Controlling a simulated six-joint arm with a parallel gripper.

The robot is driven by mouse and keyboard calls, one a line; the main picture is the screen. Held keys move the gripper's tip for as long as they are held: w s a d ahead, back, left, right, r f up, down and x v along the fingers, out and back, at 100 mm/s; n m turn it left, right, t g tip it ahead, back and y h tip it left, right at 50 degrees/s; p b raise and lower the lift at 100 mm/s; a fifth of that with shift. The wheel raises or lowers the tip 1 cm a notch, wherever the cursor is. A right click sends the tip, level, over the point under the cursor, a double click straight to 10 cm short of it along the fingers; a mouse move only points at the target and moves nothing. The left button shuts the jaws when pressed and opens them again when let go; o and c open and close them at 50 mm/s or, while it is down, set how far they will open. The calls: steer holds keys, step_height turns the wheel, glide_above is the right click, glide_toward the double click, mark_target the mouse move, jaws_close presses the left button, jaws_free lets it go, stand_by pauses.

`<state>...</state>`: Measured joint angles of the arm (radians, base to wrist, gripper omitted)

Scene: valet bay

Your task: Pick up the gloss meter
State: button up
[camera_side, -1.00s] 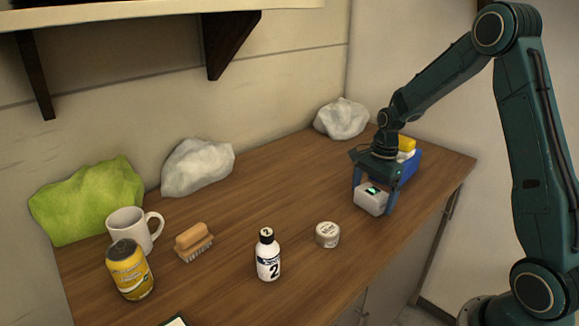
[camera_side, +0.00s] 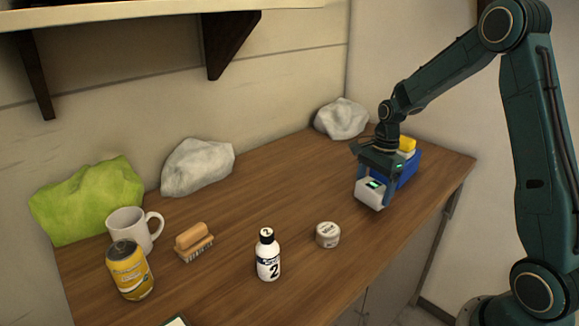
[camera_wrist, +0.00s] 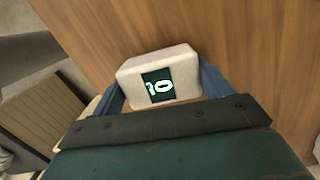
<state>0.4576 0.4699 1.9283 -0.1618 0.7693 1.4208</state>
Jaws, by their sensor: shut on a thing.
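The gloss meter (camera_side: 369,194) is a small white box with a lit green display. It is at the right part of the wooden counter, in front of a blue bin. My gripper (camera_side: 374,190) points down over it with a finger on either side, shut on it. In the wrist view the gloss meter (camera_wrist: 160,78) lies between the two blue fingers (camera_wrist: 160,88), its dark screen showing green-white digits. I cannot tell whether its underside touches the counter.
The blue bin (camera_side: 408,168) with yellow and white things stands just behind my gripper. A round tin (camera_side: 328,235), a white bottle (camera_side: 267,256), a brush (camera_side: 194,242), a mug (camera_side: 128,229) and a yellow can (camera_side: 129,270) stand to the left. Crumpled cloths (camera_side: 198,167) line the wall.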

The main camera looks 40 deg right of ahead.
mark_target(374, 185)
step_height(374, 185, up, 18)
stand_by(0.5)
stand_by(0.5)
